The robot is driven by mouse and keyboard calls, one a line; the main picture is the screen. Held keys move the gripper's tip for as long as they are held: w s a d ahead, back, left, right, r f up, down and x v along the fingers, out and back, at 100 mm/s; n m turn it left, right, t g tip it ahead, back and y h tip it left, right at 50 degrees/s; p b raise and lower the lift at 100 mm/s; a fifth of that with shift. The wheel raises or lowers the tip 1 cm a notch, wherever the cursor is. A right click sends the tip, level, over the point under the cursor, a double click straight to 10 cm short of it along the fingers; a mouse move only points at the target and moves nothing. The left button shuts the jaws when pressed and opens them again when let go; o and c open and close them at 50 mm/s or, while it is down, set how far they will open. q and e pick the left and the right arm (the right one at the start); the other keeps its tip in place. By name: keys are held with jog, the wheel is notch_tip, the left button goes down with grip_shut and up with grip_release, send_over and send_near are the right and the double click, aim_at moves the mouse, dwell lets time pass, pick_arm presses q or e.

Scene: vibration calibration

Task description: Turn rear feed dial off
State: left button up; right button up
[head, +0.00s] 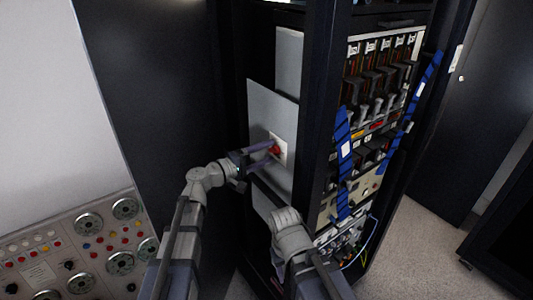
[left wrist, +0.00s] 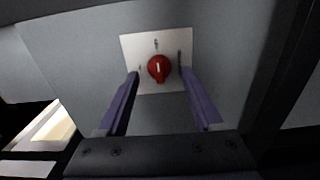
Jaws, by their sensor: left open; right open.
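The dial is a red knob (head: 275,149) on a small white plate (head: 284,153) fixed to a grey upright panel in the cabinet's side. In the left wrist view the red knob (left wrist: 159,69) has a pale line, upright in the picture, and its narrow end points down. Small dark marks sit above and beside it on the white plate (left wrist: 131,47). My left gripper (head: 272,151) is open, its purple fingers reaching toward the dial. In its wrist view the fingertips (left wrist: 159,72) flank the knob with gaps on both sides. My right arm's wrist shows lower down; its fingers are hidden.
Dark cabinet posts (head: 318,110) stand right of the panel. Beyond is a rack of breakers (head: 375,90) with blue tape (head: 344,150) and loose cables. A console with round dials (head: 90,224) is at the lower left. Grey floor (head: 420,245) is open at the right.

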pick_arm(q)
jog(key=v, duration=0.7)
jog(key=shift+a, duration=0.2)
jog(key=shift+s, duration=0.15)
jog(key=s+d+f+m+g+y, duration=0.1)
jog(key=s+f+m+g+y, duration=0.25)
jog(key=f, duration=0.45)
jog(key=s+f+m+g+y, duration=0.2)
jog(key=s+f+g+y, duration=0.1)
jog(key=s+f, duration=0.3)
jog(key=s+a+f+m+g+y, duration=0.2)
jog(key=s+a+f+g+y, duration=0.1)
jog(key=s+a+f+y, duration=0.6)
jog(key=s+d+r+m+g, duration=0.1)
jog(key=s+d+m, duration=0.2)
jog(key=d, duration=0.6)
jog(key=shift+s, duration=0.5)
